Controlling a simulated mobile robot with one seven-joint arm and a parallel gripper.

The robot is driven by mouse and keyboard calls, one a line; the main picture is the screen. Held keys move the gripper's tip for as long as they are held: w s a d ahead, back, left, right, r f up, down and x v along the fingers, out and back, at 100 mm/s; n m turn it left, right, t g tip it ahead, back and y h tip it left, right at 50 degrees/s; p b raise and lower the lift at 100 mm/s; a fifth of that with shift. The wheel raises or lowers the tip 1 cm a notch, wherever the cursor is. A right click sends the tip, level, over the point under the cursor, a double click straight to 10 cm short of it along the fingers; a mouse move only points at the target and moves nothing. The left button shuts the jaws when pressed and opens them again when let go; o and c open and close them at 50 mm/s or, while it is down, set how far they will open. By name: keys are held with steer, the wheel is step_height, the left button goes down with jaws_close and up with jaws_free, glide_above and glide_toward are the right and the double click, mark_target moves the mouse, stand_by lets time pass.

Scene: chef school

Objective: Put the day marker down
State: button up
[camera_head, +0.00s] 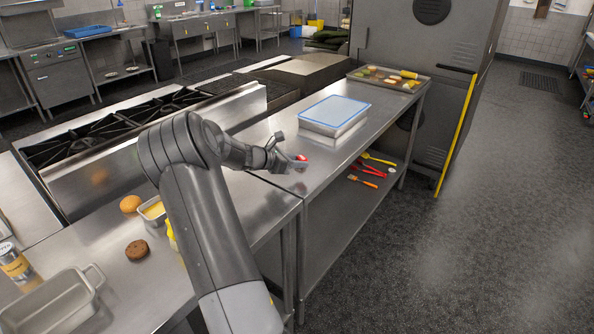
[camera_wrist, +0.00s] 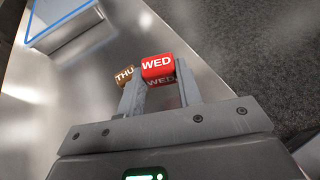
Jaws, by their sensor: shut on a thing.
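The red day marker reading WED (camera_wrist: 157,66) is between the two fingertips of my gripper (camera_wrist: 158,88), which is shut on it, in the wrist view. A brown day marker reading THU (camera_wrist: 124,74) is just left of it, beside the left finger. Whether the two markers touch, I cannot tell. In the head view my gripper (camera_head: 294,163) is low over the steel counter (camera_head: 325,170), near its front edge, with the red marker (camera_head: 302,157) at its tip. Whether the red marker rests on the counter is unclear.
A steel container with a blue-rimmed lid (camera_head: 335,114) stands behind my gripper. A tray of food (camera_head: 388,80) is at the counter's far end. A lower shelf holds utensils (camera_head: 368,170). Left are a stove (camera_head: 140,120), a bun (camera_head: 130,204) and a patty (camera_head: 137,250).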

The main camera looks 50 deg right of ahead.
mark_target(296, 177)
steer(key=shift+w+f, duration=0.1)
steer(key=shift+f, duration=2)
steer(key=shift+f, duration=0.15)
steer(key=o, duration=1)
steer(key=shift+c, duration=0.2)
steer(key=shift+r, duration=0.25)
steer(key=v, duration=1.2)
